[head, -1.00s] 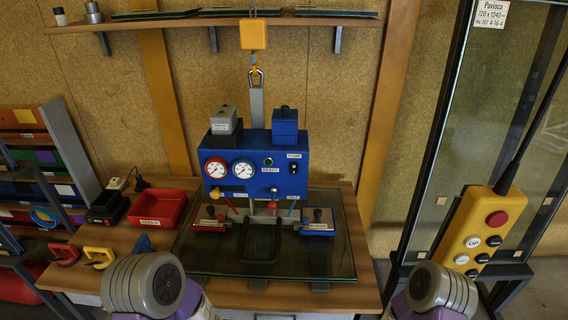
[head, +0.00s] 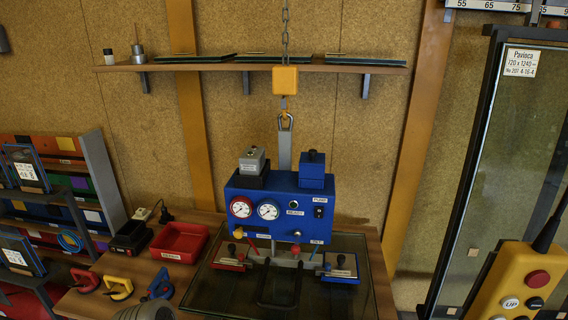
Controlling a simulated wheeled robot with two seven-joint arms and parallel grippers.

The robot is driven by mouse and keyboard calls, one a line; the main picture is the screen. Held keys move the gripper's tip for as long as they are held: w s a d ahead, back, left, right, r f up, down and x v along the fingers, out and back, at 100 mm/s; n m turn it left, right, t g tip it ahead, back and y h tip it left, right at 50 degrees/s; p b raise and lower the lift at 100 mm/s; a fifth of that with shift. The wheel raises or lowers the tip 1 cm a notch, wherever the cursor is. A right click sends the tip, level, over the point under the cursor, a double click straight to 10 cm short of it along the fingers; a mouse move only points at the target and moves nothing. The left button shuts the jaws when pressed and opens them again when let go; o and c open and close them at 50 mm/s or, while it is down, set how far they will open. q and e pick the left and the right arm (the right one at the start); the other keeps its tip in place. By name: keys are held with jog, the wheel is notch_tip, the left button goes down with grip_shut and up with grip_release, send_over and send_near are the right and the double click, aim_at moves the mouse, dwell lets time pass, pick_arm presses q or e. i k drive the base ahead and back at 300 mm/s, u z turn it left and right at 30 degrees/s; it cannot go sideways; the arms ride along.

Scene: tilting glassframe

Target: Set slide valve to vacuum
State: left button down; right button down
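The blue vacuum lifter box (head: 279,206) hangs from a yellow hoist block and hook over the table. Its front carries a red-rimmed gauge (head: 241,207), a white gauge (head: 268,209), a switch at the upper right and small knobs and labels along the lower edge. I cannot tell for sure which small part is the slide valve, or its position. Red and blue suction pads sit below the box at the glass, with a dark handle loop (head: 277,290) in front. Neither gripper shows; only a rounded grey part of my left arm shows at the bottom left.
The wooden table bears a dark glass pane (head: 215,290), a red tray (head: 180,242) and hand suction cups (head: 118,288) at the left. A yellow pendant control (head: 510,287) hangs at the lower right before a framed glass pane. A shelf (head: 250,66) runs along the wall.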

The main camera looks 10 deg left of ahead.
aim_at(239, 233)
jog(key=k, duration=0.55)
jog(key=u, duration=0.6)
jog(key=i, duration=1.25)
jog(key=z, duration=0.6)
